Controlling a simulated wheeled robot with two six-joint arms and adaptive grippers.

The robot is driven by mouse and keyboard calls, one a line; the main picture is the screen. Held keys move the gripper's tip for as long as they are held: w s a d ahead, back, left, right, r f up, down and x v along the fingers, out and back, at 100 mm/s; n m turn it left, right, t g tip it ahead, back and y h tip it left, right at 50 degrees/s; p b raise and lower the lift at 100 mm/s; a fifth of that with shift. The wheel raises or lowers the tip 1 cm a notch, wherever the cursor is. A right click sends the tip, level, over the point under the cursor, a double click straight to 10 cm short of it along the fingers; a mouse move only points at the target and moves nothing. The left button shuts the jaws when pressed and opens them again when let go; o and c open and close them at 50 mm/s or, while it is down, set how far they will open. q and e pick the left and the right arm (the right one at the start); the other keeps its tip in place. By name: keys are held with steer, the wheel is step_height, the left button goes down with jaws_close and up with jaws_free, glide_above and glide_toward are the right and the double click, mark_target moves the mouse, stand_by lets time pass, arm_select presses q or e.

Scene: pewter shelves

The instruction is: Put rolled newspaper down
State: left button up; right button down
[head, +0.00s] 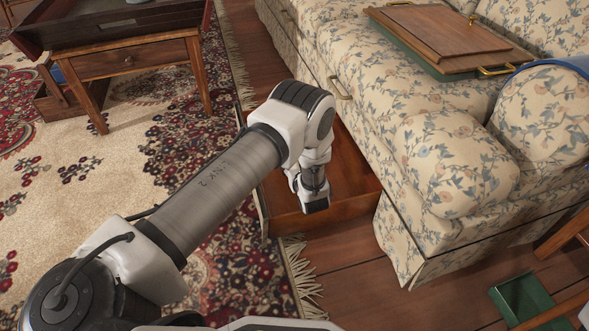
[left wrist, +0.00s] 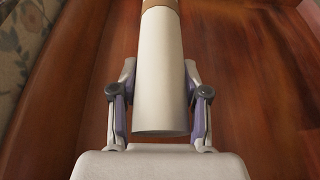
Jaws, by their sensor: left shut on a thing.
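The rolled newspaper (left wrist: 162,110) is a white roll with a brown band near its far end. It lies lengthwise between the two fingers of my left gripper (left wrist: 159,72), which is shut on it in the left wrist view. Brown wood, seemingly the inside of the open drawer (head: 352,197), is behind and below the roll. In the head view my left arm reaches down over this drawer under the sofa. The fingers and the roll are hidden there behind my wrist. I cannot tell whether the roll touches the drawer's bottom. My right gripper is not in view.
The floral sofa (head: 400,110) stands right of the drawer and bears a wooden board on a green tray (head: 452,70). A wooden table (head: 130,60) is at upper left on a patterned rug (head: 110,160). A green box (head: 522,300) sits at lower right.

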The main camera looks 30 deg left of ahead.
arm_select(q)
steer(key=shift+f, duration=0.5)
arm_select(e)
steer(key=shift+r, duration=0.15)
arm_select(q)
steer(key=o, duration=1.3)
steer(key=shift+c, duration=0.2)
steer(key=shift+r, duration=0.1)
steer(key=shift+r, duration=0.4)
steer(key=p+v, duration=0.6)
steer(key=v, duration=0.6)
steer(key=shift+r+p, duration=0.2)
steer(key=shift+p, duration=0.15)
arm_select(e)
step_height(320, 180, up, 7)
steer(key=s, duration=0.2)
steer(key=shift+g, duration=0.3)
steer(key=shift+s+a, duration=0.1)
